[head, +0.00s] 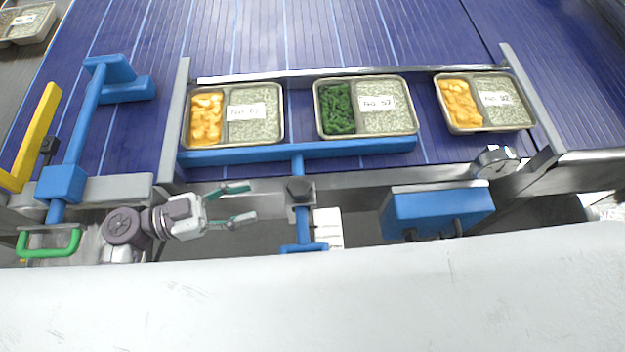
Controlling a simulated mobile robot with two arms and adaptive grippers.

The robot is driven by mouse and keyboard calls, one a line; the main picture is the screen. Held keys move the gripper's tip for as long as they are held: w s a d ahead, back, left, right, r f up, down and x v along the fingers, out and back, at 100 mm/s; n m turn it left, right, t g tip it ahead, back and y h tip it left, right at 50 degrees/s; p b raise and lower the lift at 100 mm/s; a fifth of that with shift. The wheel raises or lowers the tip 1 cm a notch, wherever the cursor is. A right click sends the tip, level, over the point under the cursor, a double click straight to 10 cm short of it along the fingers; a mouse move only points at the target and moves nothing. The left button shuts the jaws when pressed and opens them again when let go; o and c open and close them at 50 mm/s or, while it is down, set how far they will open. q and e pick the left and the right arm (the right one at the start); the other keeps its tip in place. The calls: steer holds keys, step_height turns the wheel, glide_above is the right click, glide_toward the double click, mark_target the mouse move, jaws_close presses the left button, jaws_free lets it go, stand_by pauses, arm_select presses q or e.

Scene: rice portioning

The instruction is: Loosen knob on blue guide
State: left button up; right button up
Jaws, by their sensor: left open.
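The blue guide (350,149) is a long blue bar along the near side of the conveyor, with a blue stem running toward me to a blue cross handle (303,247). A dark knob (299,188) sits on a grey clamp block on that stem. My left gripper (243,203) is open and empty, with its two teal fingers pointing right toward the knob. There is a gap between the fingertips and the knob. My right gripper is not in view.
Three trays stand behind the guide: a left tray (280,120), a middle tray (315,95) and a right tray (437,95). A blue box (437,208) and a round gauge (495,160) are at the right. A green handle (48,251) and yellow bar (35,135) are at the left.

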mark_target(306, 183)
arm_select(q)
steer(key=d+p, duration=0.2)
steer(key=d, duration=0.2)
steer(key=w+d+p, duration=0.1)
steer(key=d, duration=0.3)
steer(key=w+d+p, duration=0.1)
steer(key=d+p, duration=0.1)
steer(key=d, duration=0.2)
steer(key=shift+w+d+r+p, duration=0.15)
steer(key=shift+w+r+p, duration=0.1)
steer(key=shift+r+p, duration=0.05)
steer(key=shift+w+d+f, duration=0.15)
steer(key=shift+d, duration=0.45)
steer(key=c, duration=0.7)
steer(key=shift+d, duration=0.1)
steer(key=shift+c, duration=1.3)
steer(key=shift+f, duration=0.1)
jaws_close()
